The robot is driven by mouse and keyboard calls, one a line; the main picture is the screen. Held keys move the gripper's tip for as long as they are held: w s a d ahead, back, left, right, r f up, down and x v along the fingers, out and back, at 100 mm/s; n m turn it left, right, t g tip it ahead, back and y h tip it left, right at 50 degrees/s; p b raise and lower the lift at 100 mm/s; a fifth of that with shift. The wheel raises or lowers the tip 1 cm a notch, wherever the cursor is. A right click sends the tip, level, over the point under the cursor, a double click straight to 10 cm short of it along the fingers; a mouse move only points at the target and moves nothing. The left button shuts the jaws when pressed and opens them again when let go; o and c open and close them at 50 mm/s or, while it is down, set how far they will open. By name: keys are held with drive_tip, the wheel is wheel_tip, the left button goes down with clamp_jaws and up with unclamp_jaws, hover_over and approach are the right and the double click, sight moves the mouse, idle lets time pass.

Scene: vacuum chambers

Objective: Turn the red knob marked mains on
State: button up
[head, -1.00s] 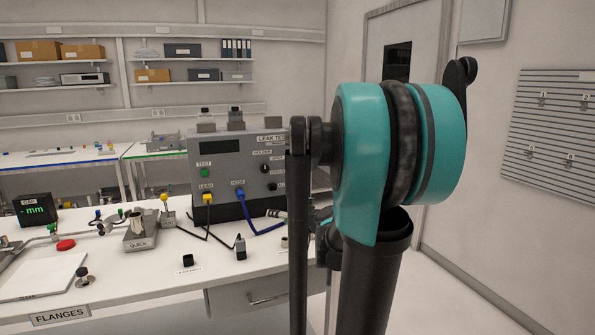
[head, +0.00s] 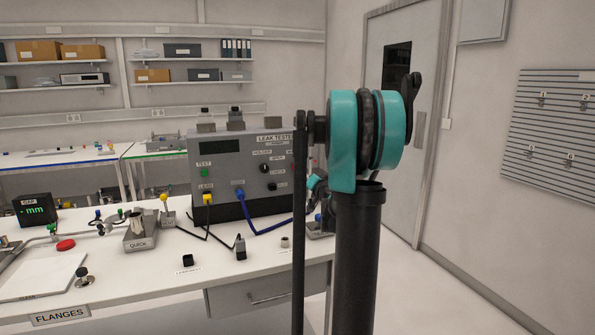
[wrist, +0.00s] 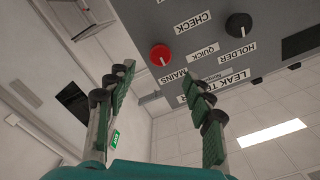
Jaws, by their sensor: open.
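The red knob (wrist: 160,55) with a white pointer line is on the grey panel of the leak tester in the wrist view, beside the label MAINS (wrist: 172,80). The picture there is upside down. My gripper (wrist: 158,85) is open and empty. Its two green-padded fingers reach toward the panel, with the knob beyond the fingertips, roughly between them in the picture and apart from them.
A black knob (wrist: 238,25) sits beside the red one. Small parts, a red disc (head: 66,245) and a block (head: 240,250) lie on the bench (head: 140,277). The floor on the right is clear.

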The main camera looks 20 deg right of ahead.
drive_tip(key=w, duration=0.8)
drive_tip(key=shift+w+a, duration=0.25)
drive_tip(key=shift+w, duration=0.15)
drive_tip(key=shift+c, duration=0.2)
drive_tip(key=c, duration=1.1)
